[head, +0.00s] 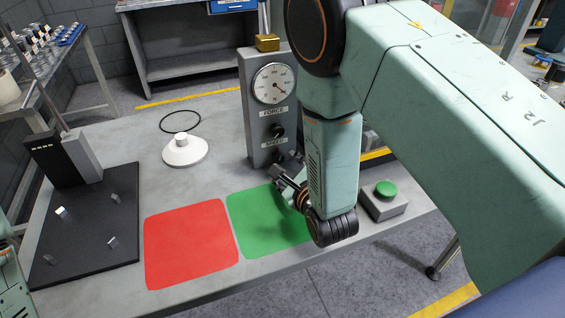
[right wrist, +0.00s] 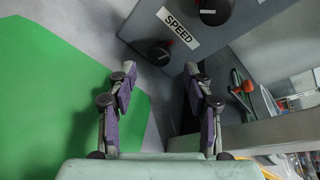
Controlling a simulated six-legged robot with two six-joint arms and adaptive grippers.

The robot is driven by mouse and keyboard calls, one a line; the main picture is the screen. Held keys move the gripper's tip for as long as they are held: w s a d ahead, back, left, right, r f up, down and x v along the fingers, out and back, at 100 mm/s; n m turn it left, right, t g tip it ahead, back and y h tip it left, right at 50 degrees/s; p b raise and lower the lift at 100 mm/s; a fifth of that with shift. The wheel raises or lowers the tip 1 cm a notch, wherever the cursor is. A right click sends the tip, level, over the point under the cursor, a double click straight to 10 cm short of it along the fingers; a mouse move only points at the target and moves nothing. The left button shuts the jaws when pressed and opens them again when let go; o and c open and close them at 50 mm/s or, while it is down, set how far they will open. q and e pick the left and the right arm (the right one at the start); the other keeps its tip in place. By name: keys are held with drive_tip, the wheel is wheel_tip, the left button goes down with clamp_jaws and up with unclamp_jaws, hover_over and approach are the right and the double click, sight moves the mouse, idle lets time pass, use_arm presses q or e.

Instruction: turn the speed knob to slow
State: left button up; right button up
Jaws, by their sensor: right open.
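The speed knob (right wrist: 159,53) is a dark round knob with a small red mark beside it. It sits under the white SPEED label (right wrist: 178,28) on the grey machine front. In the head view the knob (head: 279,157) shows low on the grey machine (head: 257,100), just beyond my gripper. My right gripper (right wrist: 160,85) is open and empty. Its fingertips are close to the knob, which shows ahead of the gap between them; I see no contact. In the head view the right gripper (head: 284,182) is partly hidden by its wrist. My left gripper is out of view.
Above the speed knob are the force knob (head: 277,132) and a round dial (head: 273,84). A red mat (head: 190,243) and a green mat (head: 262,222) lie in front. A green button (head: 386,189) stands right, a white disc (head: 184,152) left, beside a black board (head: 85,235).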

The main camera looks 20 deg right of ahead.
sight(279, 160)
drive_tip(key=x, duration=0.3)
drive_tip(key=shift+a, duration=0.3)
drive_tip(key=shift+w+d+f, duration=0.15)
drive_tip(key=shift+w+d, duration=0.1)
drive_tip(key=shift+d, duration=0.1)
drive_tip(key=shift+s+a, duration=0.1)
drive_tip(key=shift+a, duration=0.2)
drive_tip(key=shift+c, duration=1.3)
drive_tip(key=shift+d, duration=0.2)
drive_tip(key=c, duration=0.4)
drive_tip(key=shift+a, duration=0.1)
clamp_jaws()
